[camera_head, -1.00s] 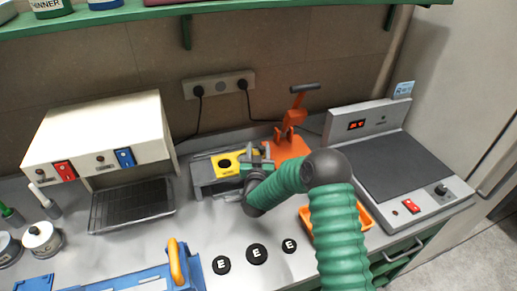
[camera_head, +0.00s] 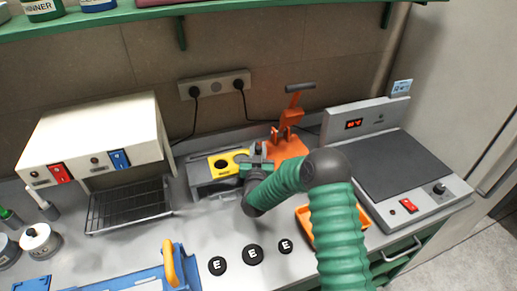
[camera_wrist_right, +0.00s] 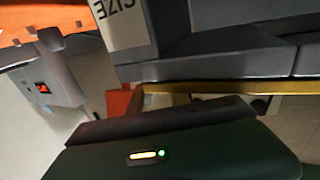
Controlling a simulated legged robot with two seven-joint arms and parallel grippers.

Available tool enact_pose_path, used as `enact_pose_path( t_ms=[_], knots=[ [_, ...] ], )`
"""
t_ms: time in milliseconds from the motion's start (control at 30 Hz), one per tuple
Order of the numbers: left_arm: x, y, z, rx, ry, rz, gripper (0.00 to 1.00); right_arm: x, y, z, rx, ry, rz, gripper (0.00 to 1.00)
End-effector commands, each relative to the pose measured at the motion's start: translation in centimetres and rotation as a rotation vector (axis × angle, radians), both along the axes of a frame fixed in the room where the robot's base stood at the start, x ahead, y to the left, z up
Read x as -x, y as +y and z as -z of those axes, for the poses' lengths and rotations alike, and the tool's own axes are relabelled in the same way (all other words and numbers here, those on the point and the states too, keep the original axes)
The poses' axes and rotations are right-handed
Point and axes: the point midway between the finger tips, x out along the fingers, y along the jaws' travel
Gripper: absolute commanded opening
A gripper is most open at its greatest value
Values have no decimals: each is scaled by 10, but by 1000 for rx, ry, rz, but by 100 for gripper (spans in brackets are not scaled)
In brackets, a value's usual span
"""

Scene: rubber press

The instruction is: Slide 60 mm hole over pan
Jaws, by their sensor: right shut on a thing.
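A yellow slide plate (camera_head: 228,162) with a dark round hole lies on top of a grey bench device (camera_head: 200,186). The hole is near the plate's left part; its size cannot be read. My right gripper (camera_head: 256,161) is at the plate's right end, shut on it. In the right wrist view the yellow plate's edge (camera_wrist_right: 240,87) runs beyond my dark gripper (camera_wrist_right: 165,122); the contact itself is hidden. A label reading "SIZE" (camera_wrist_right: 122,22) shows upside down there. The pan cannot be made out. My left gripper is out of view.
An orange lever press (camera_head: 291,138) stands just behind and right of my gripper. A hotplate (camera_head: 400,165) is at the right and an orange tray (camera_head: 305,218) is partly behind my arm. Several black "E" discs (camera_head: 252,254) lie in front. A wire rack (camera_head: 128,205) stands left.

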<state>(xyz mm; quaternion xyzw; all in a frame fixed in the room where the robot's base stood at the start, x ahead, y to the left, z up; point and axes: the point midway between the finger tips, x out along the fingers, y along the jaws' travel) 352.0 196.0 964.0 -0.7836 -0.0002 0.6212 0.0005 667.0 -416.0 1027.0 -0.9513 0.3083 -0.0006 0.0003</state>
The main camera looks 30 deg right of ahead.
Motion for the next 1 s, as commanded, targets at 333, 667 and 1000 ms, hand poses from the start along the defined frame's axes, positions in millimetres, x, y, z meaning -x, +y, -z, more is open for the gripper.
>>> enact_pose_path(
  t_ms=[333,667,1000],
  knots=[
    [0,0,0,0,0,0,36,1,-1,3,-2,6,2,0],
    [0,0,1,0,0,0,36,1,1,4,-3,8,1,0],
    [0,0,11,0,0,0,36,-16,65,5,-2,7,-4,0]
  ],
)
